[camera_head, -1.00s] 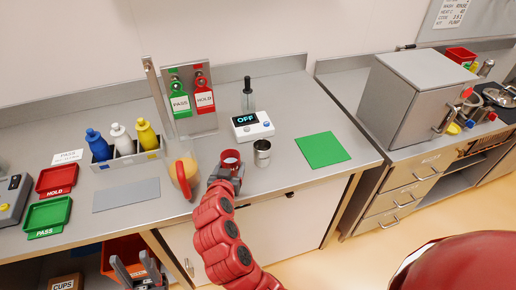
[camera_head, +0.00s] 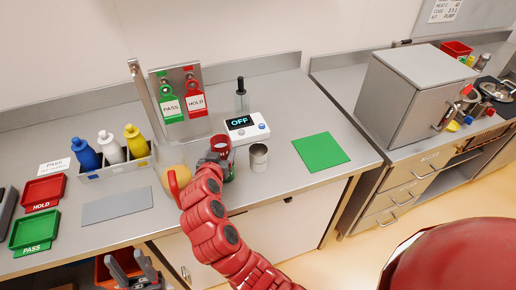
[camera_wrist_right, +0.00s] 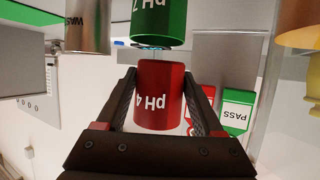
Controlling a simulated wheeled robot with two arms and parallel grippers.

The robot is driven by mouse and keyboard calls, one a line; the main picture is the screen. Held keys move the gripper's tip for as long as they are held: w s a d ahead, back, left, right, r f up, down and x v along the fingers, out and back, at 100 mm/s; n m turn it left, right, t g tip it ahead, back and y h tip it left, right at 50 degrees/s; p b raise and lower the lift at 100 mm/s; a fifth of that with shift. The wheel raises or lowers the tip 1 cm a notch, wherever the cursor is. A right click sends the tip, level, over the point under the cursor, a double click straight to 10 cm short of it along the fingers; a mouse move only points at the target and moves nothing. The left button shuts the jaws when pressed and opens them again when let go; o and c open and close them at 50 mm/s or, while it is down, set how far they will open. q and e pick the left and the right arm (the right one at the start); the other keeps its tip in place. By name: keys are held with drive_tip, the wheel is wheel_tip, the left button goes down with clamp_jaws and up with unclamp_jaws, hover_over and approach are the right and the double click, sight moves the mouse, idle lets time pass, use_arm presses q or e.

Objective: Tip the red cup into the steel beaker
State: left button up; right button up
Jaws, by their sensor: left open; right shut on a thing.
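The red cup (camera_head: 221,144), marked "pH 4", is between the fingers of my right gripper (camera_head: 214,156) and is raised above the counter. In the right wrist view the red cup (camera_wrist_right: 160,97) fills the space between both fingers. The steel beaker (camera_head: 258,158) stands upright on the counter just right of the held cup. It also shows in the right wrist view (camera_wrist_right: 88,26), marked "WAS..." and cut off by the edge. My left gripper (camera_head: 134,268) is open and empty, low at the counter's front, away from both.
A green cup (camera_wrist_right: 158,22), marked "pH 7", is close by the red cup. An orange-yellow vessel (camera_head: 177,178) stands left of my right arm. Behind are a box reading "OFF" (camera_head: 246,125) and PASS and HOLD tags. A green mat (camera_head: 321,152) lies right, bare.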

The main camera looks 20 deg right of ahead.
sight(229, 149)
drive_tip(key=shift+s+r, duration=0.1)
drive_tip(key=shift+d+r+m+y+p, duration=0.2)
drive_tip(key=shift+d+m+y+p, duration=0.15)
drive_tip(key=shift+p, duration=0.45)
drive_tip(key=shift+d+r+m+y+p, duration=0.35)
drive_tip(key=shift+r+p, duration=0.05)
drive_tip(key=shift+p, duration=0.55)
drive_tip(key=shift+d+r+m+g+y+p, duration=0.1)
drive_tip(key=shift+d+m+g+y+p, duration=0.35)
drive_tip(key=shift+p, duration=0.6)
drive_tip(key=shift+d, duration=0.15)
drive_tip(key=shift+d+f+m+y+p, duration=0.35)
drive_tip(key=shift+m+y+p, duration=0.25)
drive_tip(key=shift+p, duration=0.3)
drive_tip(key=shift+d+r+m+y+p, duration=0.45)
drive_tip(key=shift+d+r+y+p, duration=0.25)
drive_tip(key=shift+r+p, duration=0.35)
drive_tip(key=shift+f, duration=0.15)
